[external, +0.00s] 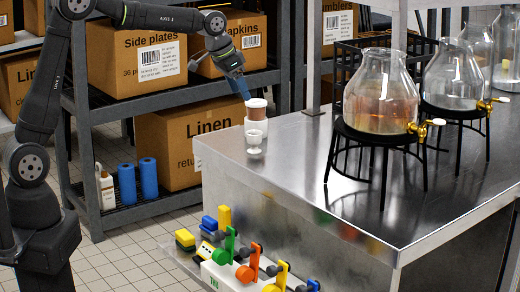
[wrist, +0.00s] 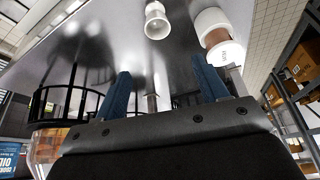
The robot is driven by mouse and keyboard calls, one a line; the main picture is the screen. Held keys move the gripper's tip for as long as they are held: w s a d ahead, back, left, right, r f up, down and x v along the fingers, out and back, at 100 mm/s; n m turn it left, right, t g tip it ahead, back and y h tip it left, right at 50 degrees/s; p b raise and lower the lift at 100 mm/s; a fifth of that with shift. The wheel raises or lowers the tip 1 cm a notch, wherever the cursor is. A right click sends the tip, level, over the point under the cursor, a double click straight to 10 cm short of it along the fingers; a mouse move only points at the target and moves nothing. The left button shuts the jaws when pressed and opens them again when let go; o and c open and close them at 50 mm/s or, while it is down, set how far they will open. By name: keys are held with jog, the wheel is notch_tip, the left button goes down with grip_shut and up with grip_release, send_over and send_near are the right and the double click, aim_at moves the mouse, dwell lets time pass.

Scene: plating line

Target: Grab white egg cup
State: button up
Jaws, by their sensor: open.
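The white egg cup (external: 254,141), a small footed cup, stands upright near the left end of the steel counter (external: 310,165). It also shows at the top of the wrist view (wrist: 157,22), beyond my fingertips. Right behind it stands a takeaway cup (external: 257,113) with a white lid and brown sleeve; in the wrist view this cup (wrist: 220,38) is to the right of the egg cup, beyond my right finger. My gripper (wrist: 162,76) is open with two blue fingers and nothing between them. In the external view my gripper (external: 243,88) is above and behind both cups.
Glass drink dispensers (external: 382,92) with brass taps stand in black wire stands on the counter's right. A shelf (external: 165,100) with cardboard boxes is behind the arm. Coloured-handled valves (external: 255,262) sit below the counter's front left. The counter right of the egg cup is clear.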

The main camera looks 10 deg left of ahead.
send_near(256, 140)
jog(key=w+f, duration=0.1)
jog(key=w+d+f, duration=0.1)
jog(key=f, duration=0.1)
jog(key=w+f, duration=0.1)
jog(key=f, duration=0.1)
jog(key=shift+w+d+f, duration=0.1)
jog(key=shift+w+d, duration=0.3)
jog(key=x, duration=0.5)
jog(key=shift+s+a+f, duration=0.15)
jog(key=shift+a+f, duration=0.05)
jog(key=shift+f, duration=0.05)
jog(key=c, duration=1)
